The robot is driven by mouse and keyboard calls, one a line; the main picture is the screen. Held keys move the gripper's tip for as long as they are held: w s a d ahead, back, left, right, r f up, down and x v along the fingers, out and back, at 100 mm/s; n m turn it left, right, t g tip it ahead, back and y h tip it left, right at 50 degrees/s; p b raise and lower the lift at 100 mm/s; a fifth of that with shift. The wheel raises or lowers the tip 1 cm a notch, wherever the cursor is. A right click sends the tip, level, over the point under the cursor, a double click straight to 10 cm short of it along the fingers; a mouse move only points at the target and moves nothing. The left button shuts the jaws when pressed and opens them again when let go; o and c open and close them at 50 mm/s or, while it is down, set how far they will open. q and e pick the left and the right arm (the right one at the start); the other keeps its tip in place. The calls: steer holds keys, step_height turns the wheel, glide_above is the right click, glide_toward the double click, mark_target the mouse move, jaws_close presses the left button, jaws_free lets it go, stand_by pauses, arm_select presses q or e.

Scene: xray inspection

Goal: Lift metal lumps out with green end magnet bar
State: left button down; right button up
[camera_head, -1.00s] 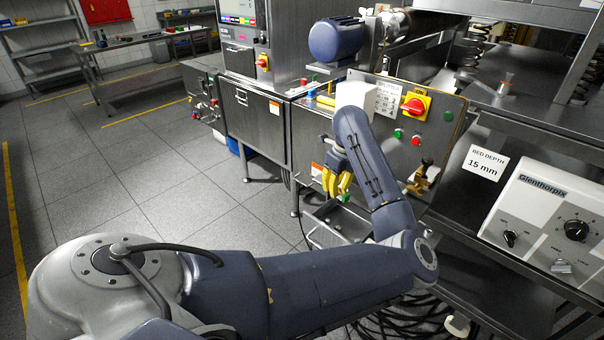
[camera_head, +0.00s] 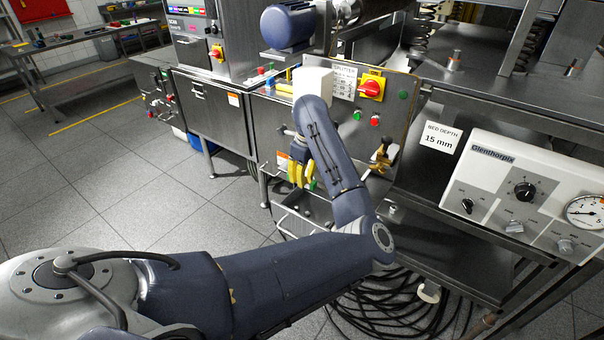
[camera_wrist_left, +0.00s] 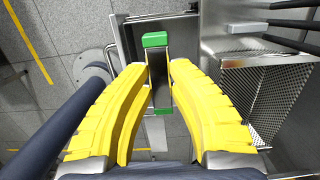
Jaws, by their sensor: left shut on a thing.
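My left gripper (camera_head: 301,180) has yellow fingers and hangs in front of the machine's front panel, pointing down. In the left wrist view its fingers (camera_wrist_left: 156,66) are shut around the magnet bar (camera_wrist_left: 158,84), a dark metal bar with green ends. One green end (camera_wrist_left: 155,39) sticks out beyond the fingertips, and the other shows lower between the fingers. In the head view a bit of green (camera_head: 313,184) shows beside the fingers. A metal tray (camera_head: 290,222) lies below the gripper. I cannot make out any metal lumps. My right gripper is not in view.
A perforated metal sheet (camera_wrist_left: 262,90) lies right of the bar in the wrist view. The panel carries a red-and-yellow switch (camera_head: 372,88) and a brass clamp (camera_head: 382,158). A white control box (camera_head: 525,190) stands at right. Black cables (camera_head: 400,300) lie on the floor.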

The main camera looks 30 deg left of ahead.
arm_select(q)
steer(key=shift+f, duration=5.55)
steer(key=shift+f, duration=0.45)
steer(key=shift+r, duration=0.1)
steer(key=shift+r, duration=6.4)
